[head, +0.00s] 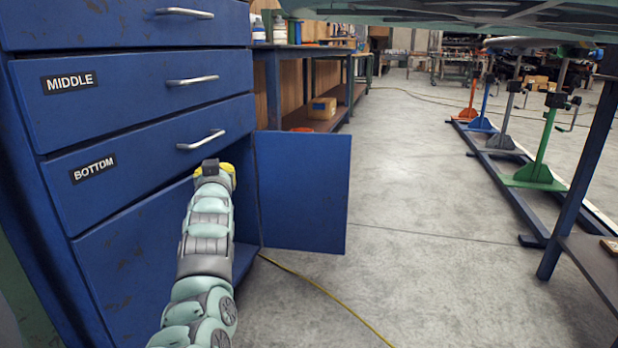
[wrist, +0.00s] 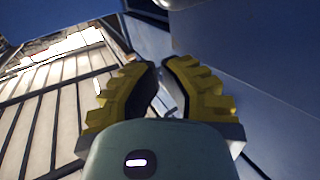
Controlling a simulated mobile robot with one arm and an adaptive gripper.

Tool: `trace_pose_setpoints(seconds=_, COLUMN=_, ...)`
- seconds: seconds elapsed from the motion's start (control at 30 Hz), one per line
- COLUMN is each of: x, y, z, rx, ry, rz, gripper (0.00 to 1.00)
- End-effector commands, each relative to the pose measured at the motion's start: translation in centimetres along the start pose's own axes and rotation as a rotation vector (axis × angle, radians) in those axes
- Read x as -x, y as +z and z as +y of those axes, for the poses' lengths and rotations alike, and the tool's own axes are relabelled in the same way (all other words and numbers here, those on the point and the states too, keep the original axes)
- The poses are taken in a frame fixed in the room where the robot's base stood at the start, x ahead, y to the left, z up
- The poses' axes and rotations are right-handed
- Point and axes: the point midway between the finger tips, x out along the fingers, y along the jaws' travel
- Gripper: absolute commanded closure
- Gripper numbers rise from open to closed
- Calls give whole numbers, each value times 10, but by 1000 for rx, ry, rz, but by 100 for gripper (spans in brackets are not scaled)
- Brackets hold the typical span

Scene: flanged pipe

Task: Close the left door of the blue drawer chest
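The blue drawer chest (head: 130,118) stands at the left in the head view. Its left door (head: 125,255) is a scuffed blue panel below the bottom drawer, roughly in line with the chest front. My arm hides its right edge, so I cannot tell whether it is fully shut. My gripper (head: 215,170) is in front of the lower cabinet, just below the bottom drawer's handle. In the wrist view, the yellow fingers (wrist: 165,68) are drawn close together with nothing held between them. Whether they touch the chest is unclear.
The right door (head: 303,192) of the chest stands open, swung out to the right. The bottom drawer handle (head: 201,140) juts out near my gripper. A yellow cable (head: 325,292) lies on the floor. Concrete floor (head: 430,250) is clear to the right, up to a pipe-stand rail (head: 510,185).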

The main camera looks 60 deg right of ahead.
Motion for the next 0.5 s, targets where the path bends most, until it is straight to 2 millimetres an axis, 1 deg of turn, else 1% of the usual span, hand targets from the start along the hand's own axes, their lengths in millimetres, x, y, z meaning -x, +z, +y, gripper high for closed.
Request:
trace_pose_setpoints(seconds=0.03, x=-4, y=-1, z=-6, rx=0, ry=-3, rz=0, gripper=100)
trace_pose_setpoints(seconds=0.2, x=-13, y=0, z=-16, rx=-1, ry=-2, rz=-2, gripper=100)
trace_pose_setpoints(seconds=0.5, x=-17, y=0, z=-21, rx=0, ry=-2, rz=0, gripper=100)
